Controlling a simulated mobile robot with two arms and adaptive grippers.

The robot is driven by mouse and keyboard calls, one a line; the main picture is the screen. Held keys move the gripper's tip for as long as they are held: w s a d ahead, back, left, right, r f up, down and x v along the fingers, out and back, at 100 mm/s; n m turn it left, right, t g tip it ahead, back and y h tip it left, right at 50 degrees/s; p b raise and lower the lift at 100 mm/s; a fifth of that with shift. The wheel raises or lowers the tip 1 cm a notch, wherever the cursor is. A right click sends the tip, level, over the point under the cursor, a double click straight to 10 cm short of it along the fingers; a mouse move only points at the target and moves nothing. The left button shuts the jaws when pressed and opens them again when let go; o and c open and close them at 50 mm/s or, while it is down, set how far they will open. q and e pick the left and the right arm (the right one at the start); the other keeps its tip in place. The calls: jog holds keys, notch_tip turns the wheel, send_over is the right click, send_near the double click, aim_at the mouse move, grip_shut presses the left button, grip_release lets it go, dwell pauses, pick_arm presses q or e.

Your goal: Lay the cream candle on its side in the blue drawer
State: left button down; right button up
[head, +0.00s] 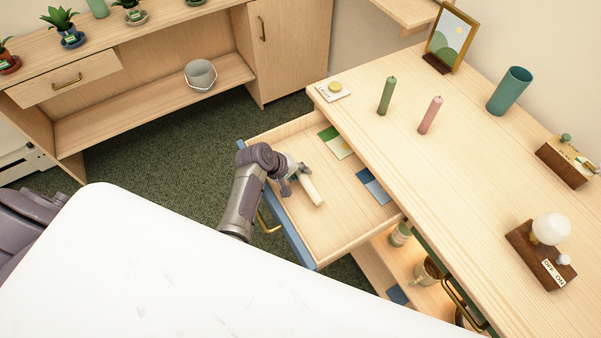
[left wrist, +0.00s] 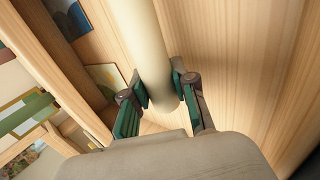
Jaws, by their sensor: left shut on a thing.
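The cream candle (head: 313,190) is tilted, close to lying flat, over the inside of the open blue-fronted drawer (head: 290,236). My left gripper (head: 291,180) is shut on one end of it. In the left wrist view the candle (left wrist: 150,45) runs away between the two fingers of the left gripper (left wrist: 160,88), with wooden drawer surface behind it. I cannot tell whether the candle touches the drawer floor. My right gripper is not in view.
Two cards, one green (head: 336,142) and one blue (head: 373,185), lie in the drawer. A green candle (head: 386,96) and a pink candle (head: 430,115) stand on the desktop above. A lamp (head: 549,230) stands at the right. Shelves below hold a mug (head: 427,270).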

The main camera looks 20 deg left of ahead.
pick_arm(q)
jog(key=c, duration=0.8)
grip_release()
jog(key=shift+c, duration=0.2)
jog(key=v, duration=1.2)
